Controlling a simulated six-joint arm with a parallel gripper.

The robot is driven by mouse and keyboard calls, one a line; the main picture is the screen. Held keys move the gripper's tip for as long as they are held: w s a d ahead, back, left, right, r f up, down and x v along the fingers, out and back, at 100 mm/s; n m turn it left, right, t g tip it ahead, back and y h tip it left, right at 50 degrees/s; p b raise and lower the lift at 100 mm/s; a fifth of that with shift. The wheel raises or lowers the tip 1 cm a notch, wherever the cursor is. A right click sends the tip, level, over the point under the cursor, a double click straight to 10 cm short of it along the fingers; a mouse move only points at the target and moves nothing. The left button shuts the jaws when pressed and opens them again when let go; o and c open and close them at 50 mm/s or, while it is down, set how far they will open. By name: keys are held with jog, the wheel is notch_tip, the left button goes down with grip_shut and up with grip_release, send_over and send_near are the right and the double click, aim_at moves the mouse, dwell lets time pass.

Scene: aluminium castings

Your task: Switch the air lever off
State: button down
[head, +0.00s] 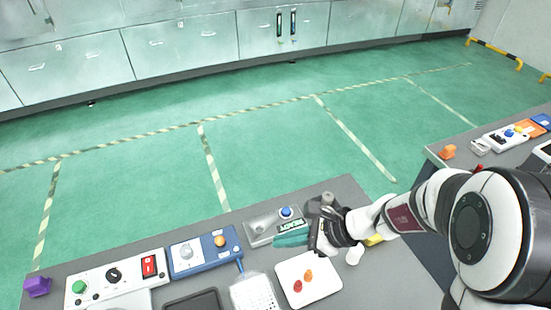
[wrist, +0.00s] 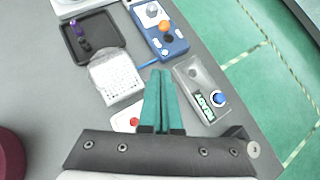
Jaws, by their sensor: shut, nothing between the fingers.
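My gripper (head: 282,241) has teal fingers, shut and empty. In the wrist view the closed fingertips (wrist: 161,76) point between a blue control box (wrist: 170,48) and a grey box (wrist: 190,85). The blue box, also in the head view (head: 205,262), carries a silver knob and an orange button. The grey box (head: 259,225) has a blue button and a READY label; the fingers hide part of its front edge in the head view. I cannot tell for sure which part is the air lever. A yellow piece (head: 374,239) shows partly behind my gripper.
A white panel (head: 122,284) has a green button, a black knob and a red switch. A white tray (head: 318,283) holds red and orange pieces. A perforated white basket (head: 254,297), a dark tray (head: 193,303) and a purple block (head: 38,286) are also on the bench.

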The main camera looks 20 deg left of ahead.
jog(key=shift+w+a+f, duration=0.1)
jog(key=shift+w+f, duration=0.1)
send_near(220, 241)
jog(key=a+f, duration=0.4)
jog(key=f, duration=0.2)
jog(key=shift+w+d, duration=0.15)
dwell(0.4)
jog(key=shift+w+r+h, duration=0.1)
jog(key=shift+w+h, duration=0.1)
jog(key=shift+h, duration=0.1)
